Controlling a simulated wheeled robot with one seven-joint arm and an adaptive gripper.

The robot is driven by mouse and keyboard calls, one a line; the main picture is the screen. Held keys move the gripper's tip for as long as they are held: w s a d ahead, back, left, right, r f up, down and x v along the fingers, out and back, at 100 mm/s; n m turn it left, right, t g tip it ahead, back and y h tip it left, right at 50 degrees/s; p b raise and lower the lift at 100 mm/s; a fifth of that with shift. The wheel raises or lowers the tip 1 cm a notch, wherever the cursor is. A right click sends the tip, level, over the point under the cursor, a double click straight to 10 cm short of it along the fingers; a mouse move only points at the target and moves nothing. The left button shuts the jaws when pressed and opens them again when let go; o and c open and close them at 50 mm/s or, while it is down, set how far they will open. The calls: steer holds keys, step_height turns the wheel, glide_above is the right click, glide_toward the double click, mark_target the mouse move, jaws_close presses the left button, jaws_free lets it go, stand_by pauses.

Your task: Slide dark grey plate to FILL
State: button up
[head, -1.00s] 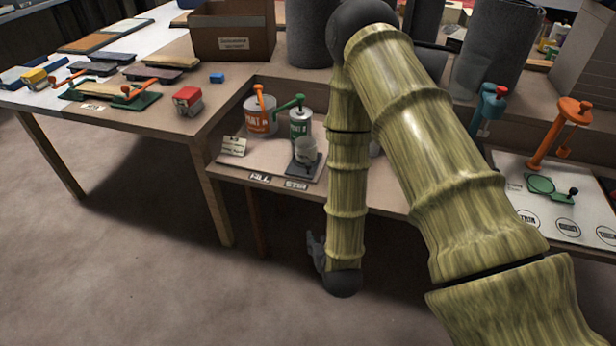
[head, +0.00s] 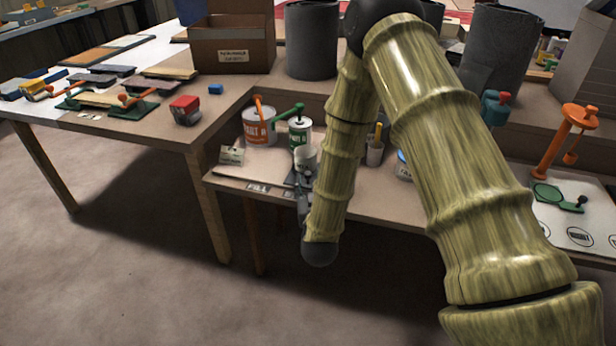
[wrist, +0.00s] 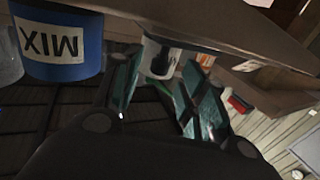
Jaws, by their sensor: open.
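The dark grey plate (head: 290,179) lies on the low bench behind the FILL (head: 257,188) and STIR (head: 288,195) labels, nearer STIR. A pale cup (head: 306,157) stands on it, and my arm hides part of both. My gripper (head: 304,187) is at the bench's front edge, in front of the plate. In the wrist view my open gripper (wrist: 160,78) has its teal fingers apart, with a whitish cup (wrist: 160,58) showing beyond the gap. I cannot tell whether the fingers touch the plate.
Behind the plate stand an orange-labelled paint can (head: 258,126) and a green-labelled can (head: 300,130). A card (head: 232,155) stands at left. A cup with a yellow tool (head: 375,150) is right of my arm. The wrist view shows a blue MIX container (wrist: 58,45).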

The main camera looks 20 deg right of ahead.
mark_target(308, 178)
steer(key=shift+x, duration=2.2)
jaws_close()
